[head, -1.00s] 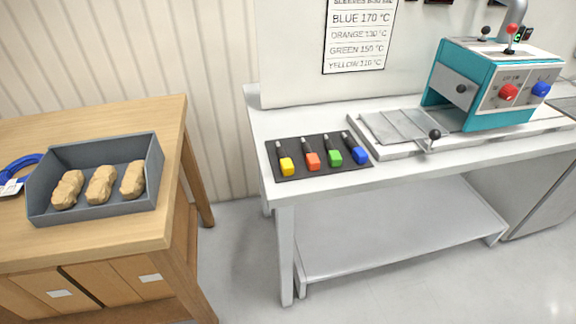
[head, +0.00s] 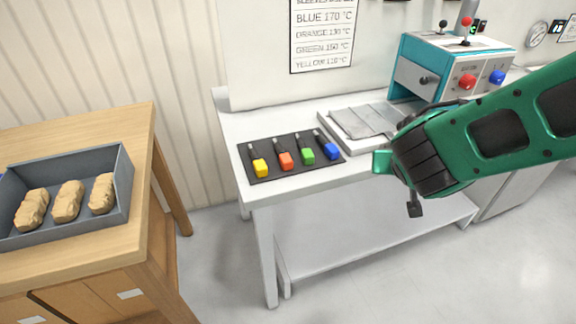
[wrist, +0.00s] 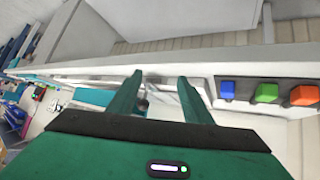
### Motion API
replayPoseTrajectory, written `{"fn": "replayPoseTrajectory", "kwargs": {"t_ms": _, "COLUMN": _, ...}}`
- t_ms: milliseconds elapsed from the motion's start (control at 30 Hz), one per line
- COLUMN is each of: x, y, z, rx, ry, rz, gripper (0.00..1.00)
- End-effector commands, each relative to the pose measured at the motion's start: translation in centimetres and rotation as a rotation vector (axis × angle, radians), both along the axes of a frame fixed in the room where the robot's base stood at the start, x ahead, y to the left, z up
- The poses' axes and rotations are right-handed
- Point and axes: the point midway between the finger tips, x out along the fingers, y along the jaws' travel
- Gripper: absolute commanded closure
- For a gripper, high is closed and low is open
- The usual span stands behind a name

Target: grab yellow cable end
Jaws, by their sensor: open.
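The yellow cable end (head: 260,168) is a small yellow block on a short black cable. It lies at the left end of a dark mat (head: 290,157) on the white bench. Beside it on the mat lie the orange (head: 285,160), green (head: 307,154) and blue (head: 330,151) cable ends. My green arm reaches in from the right in the head view. The fingertips are not clear there. In the wrist view my gripper (wrist: 160,88) is open and empty, with blue (wrist: 227,90), green (wrist: 266,93) and orange (wrist: 304,95) ends to its right. The yellow end is outside the wrist view.
A teal machine (head: 450,70) with red and blue knobs stands on the bench at the back right. A metal plate fixture (head: 365,122) lies between it and the mat. A wooden table (head: 140,170) with a grey bin (head: 118,180) of tan lumps stands left, across a floor gap.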

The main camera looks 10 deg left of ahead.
Motion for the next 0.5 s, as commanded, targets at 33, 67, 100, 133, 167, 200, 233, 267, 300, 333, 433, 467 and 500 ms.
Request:
{"fn": "replayPoseTrajectory", "kwargs": {"t_ms": 33, "x": -0.1, "y": 4.0, "z": -0.4, "rx": 0.006, "ry": -0.039, "rz": 0.08, "gripper": 0.55}}
{"fn": "replayPoseTrajectory", "kwargs": {"t_ms": 67, "x": -0.3, "y": 6.1, "z": -0.4, "rx": 0.017, "ry": -0.065, "rz": 0.121, "gripper": 0.55}}
{"fn": "replayPoseTrajectory", "kwargs": {"t_ms": 100, "x": -0.6, "y": 9.0, "z": -0.4, "rx": 0.03, "ry": -0.099, "rz": 0.178, "gripper": 0.55}}
{"fn": "replayPoseTrajectory", "kwargs": {"t_ms": 133, "x": -1.0, "y": 11.1, "z": -0.4, "rx": 0.042, "ry": -0.123, "rz": 0.221, "gripper": 0.55}}
{"fn": "replayPoseTrajectory", "kwargs": {"t_ms": 167, "x": -1.5, "y": 13.1, "z": -0.5, "rx": 0.054, "ry": -0.145, "rz": 0.261, "gripper": 0.55}}
{"fn": "replayPoseTrajectory", "kwargs": {"t_ms": 200, "x": -2.2, "y": 15.7, "z": -0.5, "rx": 0.072, "ry": -0.171, "rz": 0.316, "gripper": 0.55}}
{"fn": "replayPoseTrajectory", "kwargs": {"t_ms": 233, "x": -2.9, "y": 17.5, "z": -0.5, "rx": 0.087, "ry": -0.19, "rz": 0.355, "gripper": 0.55}}
{"fn": "replayPoseTrajectory", "kwargs": {"t_ms": 267, "x": -3.6, "y": 19.2, "z": -0.6, "rx": 0.101, "ry": -0.205, "rz": 0.392, "gripper": 0.55}}
{"fn": "replayPoseTrajectory", "kwargs": {"t_ms": 300, "x": -4.5, "y": 21.3, "z": -0.6, "rx": 0.119, "ry": -0.225, "rz": 0.438, "gripper": 0.55}}
{"fn": "replayPoseTrajectory", "kwargs": {"t_ms": 333, "x": -5.3, "y": 22.7, "z": -0.6, "rx": 0.132, "ry": -0.236, "rz": 0.47, "gripper": 0.55}}
{"fn": "replayPoseTrajectory", "kwargs": {"t_ms": 433, "x": -7.4, "y": 26.2, "z": -0.7, "rx": 0.167, "ry": -0.264, "rz": 0.551, "gripper": 0.55}}
{"fn": "replayPoseTrajectory", "kwargs": {"t_ms": 467, "x": -7.9, "y": 27.0, "z": -0.7, "rx": 0.177, "ry": -0.269, "rz": 0.57, "gripper": 0.55}}
{"fn": "replayPoseTrajectory", "kwargs": {"t_ms": 500, "x": -8.4, "y": 27.7, "z": -0.8, "rx": 0.185, "ry": -0.275, "rz": 0.587, "gripper": 0.55}}
